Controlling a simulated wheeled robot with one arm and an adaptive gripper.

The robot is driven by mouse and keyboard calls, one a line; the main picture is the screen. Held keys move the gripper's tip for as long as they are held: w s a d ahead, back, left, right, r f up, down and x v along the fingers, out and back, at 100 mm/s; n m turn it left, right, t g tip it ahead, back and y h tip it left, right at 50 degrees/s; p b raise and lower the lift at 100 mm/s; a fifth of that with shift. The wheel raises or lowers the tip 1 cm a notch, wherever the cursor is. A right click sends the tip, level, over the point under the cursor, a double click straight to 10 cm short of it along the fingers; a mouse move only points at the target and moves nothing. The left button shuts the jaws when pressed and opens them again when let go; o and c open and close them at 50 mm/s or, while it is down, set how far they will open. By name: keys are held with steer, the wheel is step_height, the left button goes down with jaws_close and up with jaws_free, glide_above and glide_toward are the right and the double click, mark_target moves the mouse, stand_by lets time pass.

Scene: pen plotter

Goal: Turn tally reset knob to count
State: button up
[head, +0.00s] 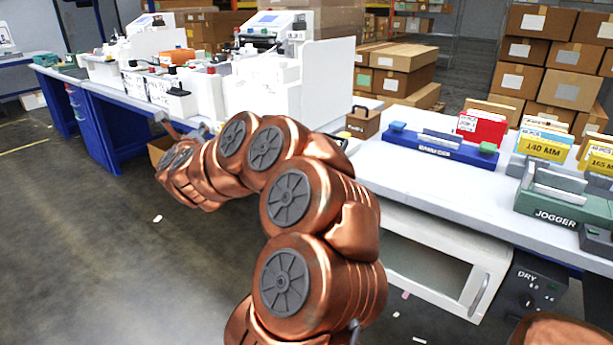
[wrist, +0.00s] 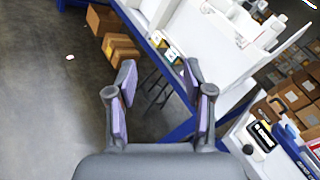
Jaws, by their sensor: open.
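I cannot make out a tally reset knob or its count mark in either view. Pale machines stand on the blue-framed bench; one is the white machine with a small screen (head: 268,30), and my arm covers part of the bench in front of it. My gripper (wrist: 160,95) is open and empty in the wrist view. Its two purple-padded fingers are spread wide over the floor beside the bench's blue edge, with nothing between them. In the head view my arm reaches left toward the bench, and its end is mostly hidden.
A white upright panel (head: 328,80) stands beside the machines. The right-hand table holds a blue banding tray (head: 440,149), a green jogger (head: 562,209) and card holders. Below it is a dark DRY unit (head: 532,289). Cartons (head: 565,90) are stacked behind. The floor at left is mostly clear.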

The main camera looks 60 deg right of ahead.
steer(key=s+d+f+m+g+h+b, duration=0.1)
steer(key=s+d+f+m+g+b, duration=0.1)
steer(key=s+d+f+m+g, duration=0.45)
steer(key=s+d+f+m+g+h+b, duration=0.25)
steer(key=s+d+m, duration=0.2)
steer(key=s, duration=0.45)
steer(key=s+d+f+m+g+h+b, duration=0.1)
steer(key=s+d+f+m+g+b, duration=0.1)
steer(key=s+d+f+m+g, duration=0.45)
steer(key=s+d+r+n+t, duration=0.1)
steer(key=s+d+r, duration=0.1)
steer(key=d, duration=0.5)
steer(key=shift+s+r, duration=0.25)
steer(key=shift+s, duration=0.25)
steer(key=shift+y, duration=0.25)
steer(key=shift+w+b, duration=0.1)
steer(key=shift+b, duration=0.2)
jaws_close()
